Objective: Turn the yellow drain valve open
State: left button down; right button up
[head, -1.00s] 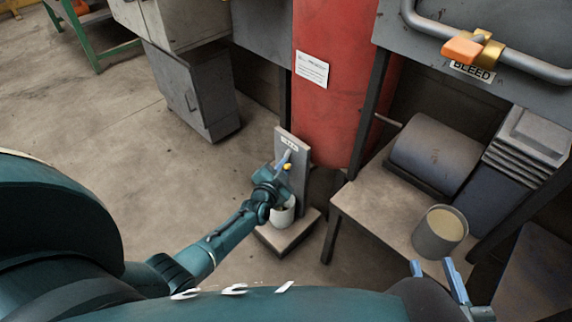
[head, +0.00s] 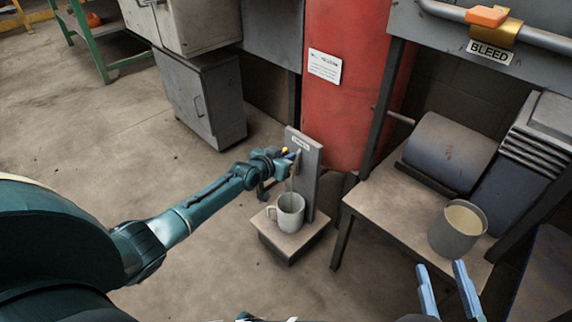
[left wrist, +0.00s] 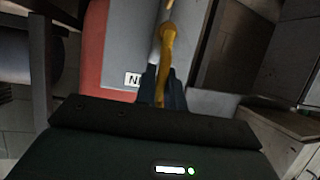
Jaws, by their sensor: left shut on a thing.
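The yellow drain valve handle (left wrist: 166,45) runs between the fingers of my left gripper (left wrist: 162,85) in the left wrist view. In the head view only a small yellow part (head: 285,150) shows beside my left gripper (head: 293,157), which is shut on the handle in front of the grey upright plate (head: 309,180). A thin brownish strip runs down from there towards the white mug (head: 291,212); I cannot tell whether it is a spout or liquid. My right gripper (head: 445,284) is open and empty at the lower right.
The mug stands on a low pedestal (head: 285,240). A red tank (head: 342,110) is behind it. A bench with a grey can (head: 458,229) is at right. An orange-handled valve (head: 488,16) sits above the BLEED label. Open floor lies left.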

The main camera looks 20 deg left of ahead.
pick_arm(q)
jog(key=shift+a, duration=0.15)
dwell(0.3)
jog(key=c, duration=1.5)
grip_release()
pick_arm(e)
jog(key=shift+r, duration=0.1)
